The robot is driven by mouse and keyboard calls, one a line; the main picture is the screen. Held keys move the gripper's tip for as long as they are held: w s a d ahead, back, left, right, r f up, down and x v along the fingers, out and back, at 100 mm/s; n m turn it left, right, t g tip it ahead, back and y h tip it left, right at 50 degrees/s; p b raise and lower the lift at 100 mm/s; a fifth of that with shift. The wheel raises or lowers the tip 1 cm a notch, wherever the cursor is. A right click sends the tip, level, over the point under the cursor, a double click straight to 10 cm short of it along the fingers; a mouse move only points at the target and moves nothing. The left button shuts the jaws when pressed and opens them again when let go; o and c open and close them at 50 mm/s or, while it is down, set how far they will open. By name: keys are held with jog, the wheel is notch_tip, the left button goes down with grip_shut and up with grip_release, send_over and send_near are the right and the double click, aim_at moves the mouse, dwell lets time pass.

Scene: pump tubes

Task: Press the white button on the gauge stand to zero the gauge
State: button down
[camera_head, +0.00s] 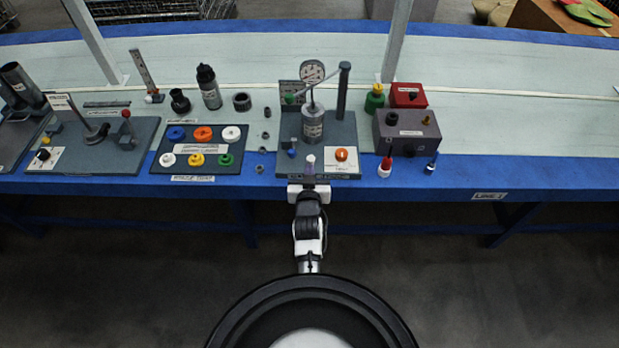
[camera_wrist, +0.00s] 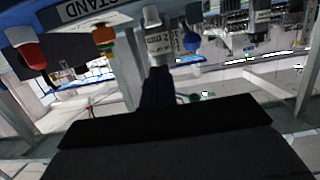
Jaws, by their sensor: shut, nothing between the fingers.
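The gauge stand (camera_head: 333,127) is a dark grey base with a silver cylinder (camera_head: 313,123), a round dial gauge (camera_head: 312,71) and a dark post. The white button (camera_head: 311,160) stands upright at the base's front edge, between a blue knob (camera_head: 292,152) and an orange knob (camera_head: 341,154). My gripper (camera_head: 309,182) is at the table's front edge, just in front of the button. In the wrist view, the shut, empty fingers (camera_wrist: 157,76) point towards the stand, and the white button (camera_wrist: 152,17) shows beyond their tips. I cannot tell whether they touch it.
Left is a tray (camera_head: 200,140) of coloured rings. Small loose parts lie between tray and stand. The table's right side is clear.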

jog(key=shift+v, duration=0.85)
dwell(0.7)
